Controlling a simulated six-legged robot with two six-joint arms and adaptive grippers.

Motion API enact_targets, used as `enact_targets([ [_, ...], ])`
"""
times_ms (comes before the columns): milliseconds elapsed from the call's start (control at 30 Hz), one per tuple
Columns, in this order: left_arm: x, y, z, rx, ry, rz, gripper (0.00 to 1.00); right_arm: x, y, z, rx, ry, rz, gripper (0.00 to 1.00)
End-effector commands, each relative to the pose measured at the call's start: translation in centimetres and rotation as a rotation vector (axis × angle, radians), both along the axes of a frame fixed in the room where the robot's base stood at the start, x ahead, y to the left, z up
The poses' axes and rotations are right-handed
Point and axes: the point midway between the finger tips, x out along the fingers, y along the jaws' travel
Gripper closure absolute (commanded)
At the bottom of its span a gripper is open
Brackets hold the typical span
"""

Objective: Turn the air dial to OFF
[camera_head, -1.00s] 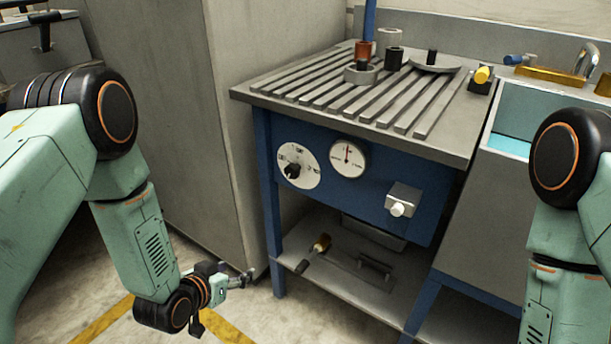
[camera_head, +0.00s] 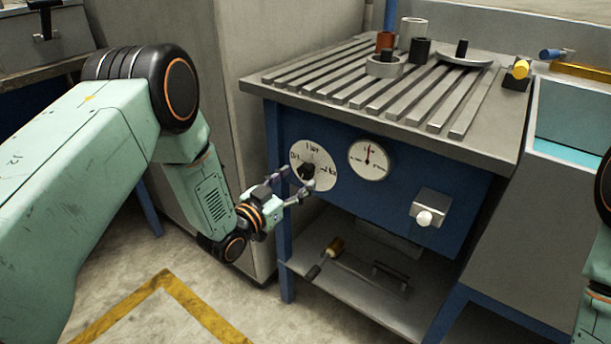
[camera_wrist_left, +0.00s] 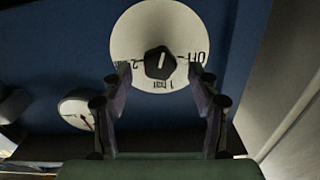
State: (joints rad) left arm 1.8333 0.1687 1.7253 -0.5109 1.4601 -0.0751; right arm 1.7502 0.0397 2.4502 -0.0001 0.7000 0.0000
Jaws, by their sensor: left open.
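The air dial is a round white plate (camera_head: 325,163) with a dark knob (camera_head: 307,171) at its middle, on the blue front of the bench. In the left wrist view the plate (camera_wrist_left: 150,28) appears upside down, with OFF at right, 1 bar below and 2 at left. A pale line on the knob (camera_wrist_left: 158,63) there runs nearly vertical. My left gripper (camera_head: 296,180) is open in front of the dial. In the wrist view its fingers (camera_wrist_left: 160,80) are on either side of the knob, with gaps; I cannot tell any contact. My right gripper is out of view.
A pressure gauge (camera_head: 369,160) and a box with a white knob (camera_head: 430,207) are on the same panel. The slatted bench top (camera_head: 480,125) overhangs the panel. A grey cabinet (camera_head: 180,40) stands close at left. A lower shelf (camera_head: 345,290) holds tools.

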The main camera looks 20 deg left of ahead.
Motion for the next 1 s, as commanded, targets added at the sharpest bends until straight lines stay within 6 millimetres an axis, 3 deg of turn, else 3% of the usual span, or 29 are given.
enact_targets([
  [233,3.1,-1.1,-0.1,0.0,0.0,-0.003,0.39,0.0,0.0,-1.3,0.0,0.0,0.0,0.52],
  [600,4.1,-1.3,0.0,0.0,0.002,-0.004,0.39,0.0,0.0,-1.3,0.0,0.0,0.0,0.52],
  [1000,4.0,-1.3,0.0,0.0,0.003,-0.004,0.72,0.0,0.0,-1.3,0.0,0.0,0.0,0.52],
])
